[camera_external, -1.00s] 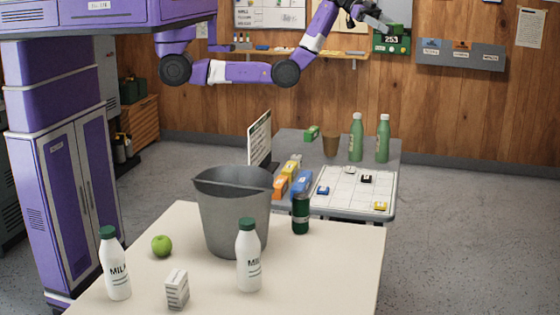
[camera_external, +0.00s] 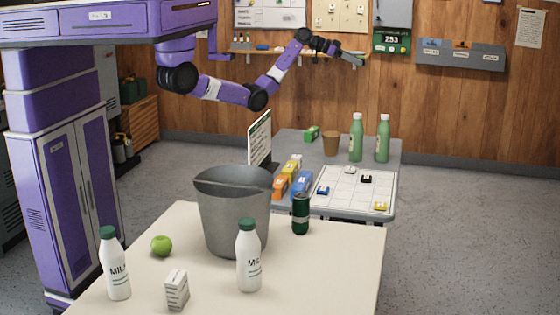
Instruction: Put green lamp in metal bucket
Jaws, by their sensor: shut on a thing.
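My gripper (camera_external: 346,56) is high in front of the back wall, above and behind the far table. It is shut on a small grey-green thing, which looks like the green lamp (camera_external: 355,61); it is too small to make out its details. The metal bucket (camera_external: 233,222) stands upright on the near cream table, with its handle across the top. My gripper is up and to the right of the bucket in the picture, well apart from it. The inside bottom of the bucket is hidden.
Around the bucket stand two milk bottles (camera_external: 115,268), a small carton (camera_external: 177,290), a green apple (camera_external: 161,246) and a dark green can (camera_external: 301,214). The far grey table (camera_external: 285,150) holds green bottles (camera_external: 382,140), a brown cup (camera_external: 331,144), boxes and a grid board.

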